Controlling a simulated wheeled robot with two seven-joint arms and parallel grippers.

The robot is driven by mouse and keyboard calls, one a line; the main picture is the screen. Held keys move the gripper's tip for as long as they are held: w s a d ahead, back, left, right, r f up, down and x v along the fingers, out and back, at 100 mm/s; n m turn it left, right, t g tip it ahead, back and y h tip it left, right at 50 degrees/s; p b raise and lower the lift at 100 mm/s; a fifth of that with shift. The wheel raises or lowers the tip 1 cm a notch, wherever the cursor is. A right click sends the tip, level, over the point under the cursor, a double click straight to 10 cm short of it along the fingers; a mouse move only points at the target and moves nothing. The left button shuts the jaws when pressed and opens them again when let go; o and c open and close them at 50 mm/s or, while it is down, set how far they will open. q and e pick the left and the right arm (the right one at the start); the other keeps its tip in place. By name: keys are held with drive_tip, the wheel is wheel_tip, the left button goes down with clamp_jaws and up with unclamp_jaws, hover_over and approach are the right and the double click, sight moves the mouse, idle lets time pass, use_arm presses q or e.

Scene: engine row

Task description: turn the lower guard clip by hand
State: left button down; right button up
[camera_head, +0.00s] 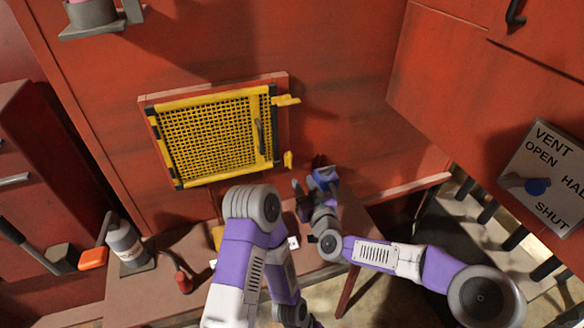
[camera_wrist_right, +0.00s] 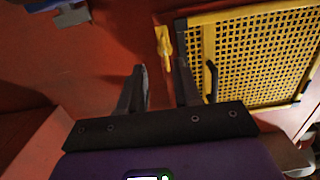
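The yellow mesh guard (camera_head: 212,135) is on the red wall and looks closed. Its lower guard clip (camera_head: 288,160) is a small yellow tab by the lower right corner, standing upright. The upper clip (camera_head: 287,100) points sideways to the right. My right gripper (camera_head: 307,180) is just below and right of the lower clip. In the right wrist view my right gripper (camera_wrist_right: 160,66) is open and empty. The lower clip (camera_wrist_right: 164,46) shows just beyond the gap between its fingertips, apart from both fingers. My left arm shows at the bottom centre, but its gripper cannot be made out.
The guard has a dark handle (camera_head: 259,136). Below stands a bench (camera_head: 150,300) with a grey bottle (camera_head: 127,243). A vent selector plate (camera_head: 548,178) with a blue knob is on the right. The red wall around the clip is clear.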

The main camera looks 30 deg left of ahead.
sight(291, 161)
drive_tip(key=shift+w+a+r, duration=0.3)
drive_tip(key=shift+w+a, duration=0.5)
drive_tip(key=shift+a, duration=0.3)
drive_tip(key=shift+w+a+r, duration=0.25)
drive_tip(key=shift+w+a, duration=0.6)
drive_tip(key=shift+a, duration=0.25)
drive_tip(key=shift+w+a+r, duration=0.3)
drive_tip(key=shift+w+a, duration=0.5)
drive_tip(key=shift+a, duration=0.3)
clamp_jaws()
